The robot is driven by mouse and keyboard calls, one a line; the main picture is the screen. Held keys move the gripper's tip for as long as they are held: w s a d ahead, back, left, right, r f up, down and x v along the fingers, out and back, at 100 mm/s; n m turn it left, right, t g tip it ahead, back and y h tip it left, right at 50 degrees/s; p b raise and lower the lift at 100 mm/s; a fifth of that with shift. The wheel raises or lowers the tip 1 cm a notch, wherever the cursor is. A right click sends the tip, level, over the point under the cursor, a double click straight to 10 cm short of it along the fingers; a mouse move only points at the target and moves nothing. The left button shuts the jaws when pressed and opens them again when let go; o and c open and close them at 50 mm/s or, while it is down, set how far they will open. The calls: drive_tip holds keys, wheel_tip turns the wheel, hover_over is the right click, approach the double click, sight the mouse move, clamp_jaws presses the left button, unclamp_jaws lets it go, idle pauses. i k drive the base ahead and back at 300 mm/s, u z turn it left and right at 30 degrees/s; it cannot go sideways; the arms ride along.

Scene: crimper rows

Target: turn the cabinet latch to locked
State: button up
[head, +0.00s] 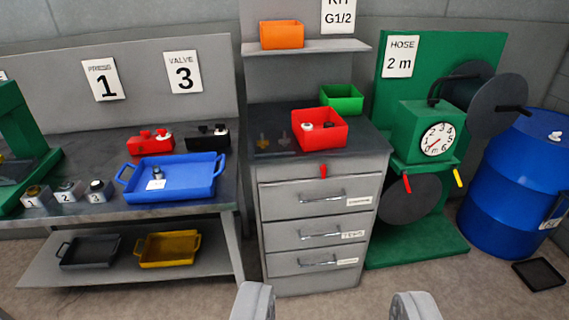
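The grey cabinet (268,223) stands in the middle of the head view, with several drawers that all look shut. A small red latch (323,171) sits on its front, just under the top edge and above the top drawer. The latch handle looks upright; its locked or unlocked marking is too small to read. My gripper (335,305) is at the bottom of the view with its two grey fingers wide apart. It is open and empty, in front of the cabinet and well short of the latch.
A red bin (320,129) and a green bin (342,98) stand on the cabinet top. A workbench with a blue tray (172,178) is at left. The green hose stand (430,133) and blue barrel (515,185) are at right. Floor before the cabinet looks clear.

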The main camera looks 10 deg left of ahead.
sight(324, 172)
drive_tip(key=u, duration=0.3)
drive_tip(key=i, duration=1.3)
drive_tip(key=z, duration=0.55)
drive_tip(key=i, duration=0.5)
drive_tip(key=z, duration=0.45)
